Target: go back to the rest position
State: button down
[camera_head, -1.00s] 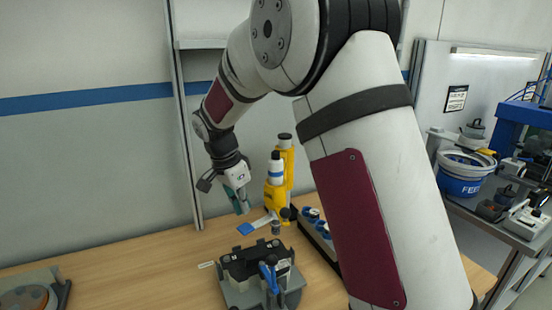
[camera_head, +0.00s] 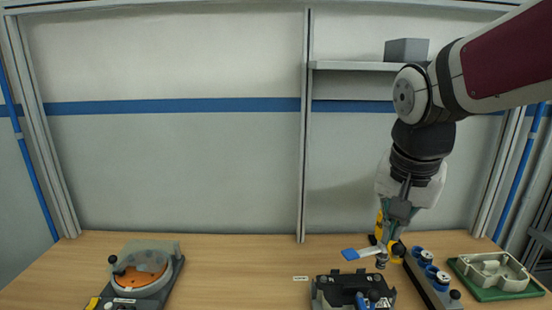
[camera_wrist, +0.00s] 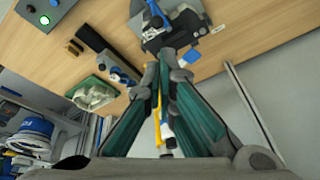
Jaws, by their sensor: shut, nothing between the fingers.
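My gripper (camera_head: 390,226) hangs from my arm on the right side of the head view, above the back right of the wooden table. Its fingers point down, close to a yellow and white upright device (camera_head: 379,222) that it partly hides. In the wrist view my gripper (camera_wrist: 161,66) shows its green-sided fingers brought together at the tips, with nothing held between them.
A black and grey fixture (camera_head: 352,290) stands at the table's front, near a blue-ended flat piece (camera_head: 350,254). A rack with blue-topped parts (camera_head: 430,275) and a green tray (camera_head: 500,291) are at right. An orange-disc device (camera_head: 138,277) is at left. The table's middle is clear.

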jog(key=s+n+t+y, duration=0.1)
jog(key=s+n, duration=0.5)
jog(key=s, duration=0.8)
jog(key=shift+s+a+n+t, duration=0.2)
jog(key=shift+a+n+t, duration=0.2)
jog(key=shift+t, duration=0.3)
